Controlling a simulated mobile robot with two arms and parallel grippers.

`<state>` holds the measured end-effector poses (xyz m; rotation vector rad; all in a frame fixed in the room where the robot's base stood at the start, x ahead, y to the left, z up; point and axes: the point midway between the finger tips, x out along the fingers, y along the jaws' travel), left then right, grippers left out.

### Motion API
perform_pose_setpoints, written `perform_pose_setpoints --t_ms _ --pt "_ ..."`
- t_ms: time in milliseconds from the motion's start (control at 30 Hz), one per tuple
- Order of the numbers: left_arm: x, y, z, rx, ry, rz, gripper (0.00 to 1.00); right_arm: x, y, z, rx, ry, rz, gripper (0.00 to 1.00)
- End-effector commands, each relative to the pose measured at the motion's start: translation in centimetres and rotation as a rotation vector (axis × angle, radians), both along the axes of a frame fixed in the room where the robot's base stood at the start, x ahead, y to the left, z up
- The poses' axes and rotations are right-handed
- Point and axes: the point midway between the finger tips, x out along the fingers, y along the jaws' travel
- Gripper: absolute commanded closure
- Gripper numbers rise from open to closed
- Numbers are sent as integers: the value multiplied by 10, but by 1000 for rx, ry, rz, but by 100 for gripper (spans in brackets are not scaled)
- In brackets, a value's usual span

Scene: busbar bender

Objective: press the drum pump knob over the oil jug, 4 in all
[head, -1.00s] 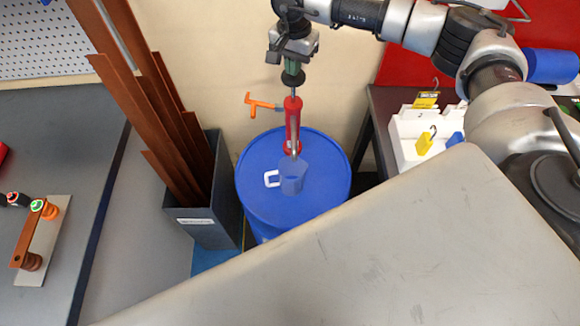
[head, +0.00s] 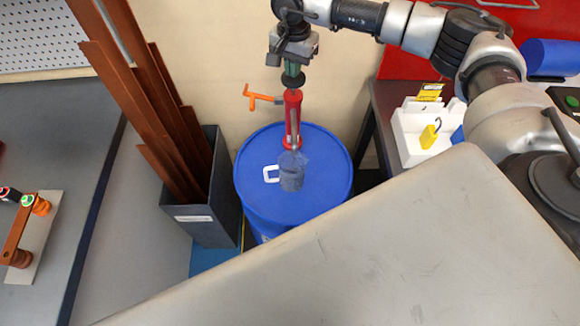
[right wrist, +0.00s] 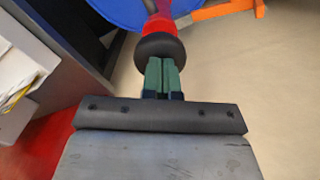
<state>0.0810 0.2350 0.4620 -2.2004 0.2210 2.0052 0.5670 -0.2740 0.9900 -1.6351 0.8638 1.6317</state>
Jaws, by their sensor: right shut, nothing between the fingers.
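The red drum pump (head: 292,118) stands upright on the blue drum (head: 325,185). Its black knob (head: 293,82) sits close above the pump's top, with little or no rod showing. The knob also shows in the right wrist view (right wrist: 160,47). My right gripper (head: 292,69) is shut and empty, its green fingertips against or just above the knob. The closed fingers show in the right wrist view (right wrist: 163,76). The oil jug (head: 291,178) stands on the drum in front of the pump, under its outlet, and looks dark grey inside. My left gripper is out of view.
An orange handle (head: 259,97) sticks out left of the pump. A dark bin (head: 205,225) with tall brown bars stands left of the drum. A white tray (head: 415,140) with a yellow padlock is at the right. A large grey surface fills the front.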

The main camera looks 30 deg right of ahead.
Motion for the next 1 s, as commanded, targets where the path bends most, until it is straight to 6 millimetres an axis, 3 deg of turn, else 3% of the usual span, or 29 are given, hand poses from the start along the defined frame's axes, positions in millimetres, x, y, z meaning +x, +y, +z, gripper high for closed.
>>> perform_pose_setpoints --t_ms 167,1000 --pt "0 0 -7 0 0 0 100 -1 0 -10 -1 4 1 100" --pt "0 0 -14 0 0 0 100 -2 0 -19 -1 7 2 100"
